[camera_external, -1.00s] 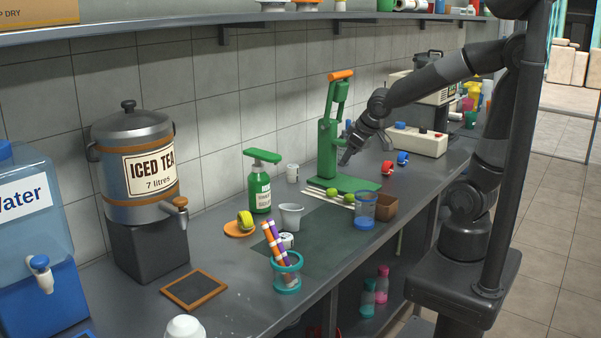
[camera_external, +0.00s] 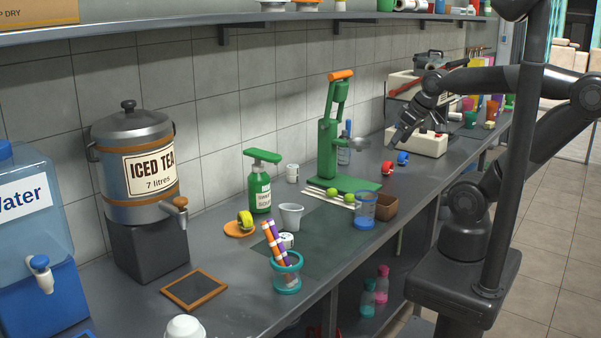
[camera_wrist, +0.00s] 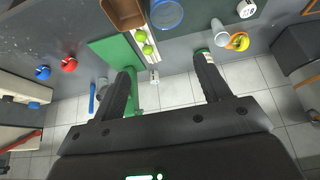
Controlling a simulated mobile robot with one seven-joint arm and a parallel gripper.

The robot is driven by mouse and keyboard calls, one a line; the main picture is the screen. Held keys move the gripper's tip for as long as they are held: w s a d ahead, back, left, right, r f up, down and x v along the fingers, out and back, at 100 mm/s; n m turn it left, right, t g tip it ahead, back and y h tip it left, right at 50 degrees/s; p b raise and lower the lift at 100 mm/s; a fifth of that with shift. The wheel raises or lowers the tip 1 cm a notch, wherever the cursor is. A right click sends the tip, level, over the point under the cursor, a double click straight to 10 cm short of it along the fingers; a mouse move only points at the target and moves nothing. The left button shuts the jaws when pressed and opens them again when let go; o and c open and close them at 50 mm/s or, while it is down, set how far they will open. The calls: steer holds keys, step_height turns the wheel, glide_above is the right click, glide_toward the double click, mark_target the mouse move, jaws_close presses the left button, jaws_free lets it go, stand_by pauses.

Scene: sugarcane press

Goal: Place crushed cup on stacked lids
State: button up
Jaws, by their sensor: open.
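My gripper (camera_external: 399,138) is open and empty above the counter, right of the green press. In the wrist view its two spread fingers (camera_wrist: 167,64) have nothing held between them. A pale tapered cup (camera_external: 291,216) stands on the dark mat; it also shows in the wrist view (camera_wrist: 221,33). A small white cup (camera_external: 292,173) stands near the wall. A low white item with dark marks (camera_external: 286,240) lies on the mat. I cannot tell which of these is the crushed cup. A white rounded item (camera_external: 185,328) is cut off at the bottom edge; I cannot clearly identify stacked lids.
The green press (camera_external: 329,150) stands mid-counter, with a bottle (camera_external: 345,148) behind it. A blue-rimmed clear cup (camera_external: 364,210) and brown box (camera_external: 386,207) are near the front edge. A teal holder with striped straws (camera_external: 287,275) and green pump bottle (camera_external: 260,190) stand left.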

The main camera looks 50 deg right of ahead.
steer(key=n+t+y, duration=0.1)
steer(key=n+t, duration=0.1)
glide_toward(293, 207)
steer(key=x, duration=0.2)
steer(key=shift+x, duration=5.55)
steer(key=shift+s+a, duration=0.1)
steer(key=shift+c, duration=0.4)
steer(key=c, duration=1.1)
steer(key=shift+o, duration=0.2)
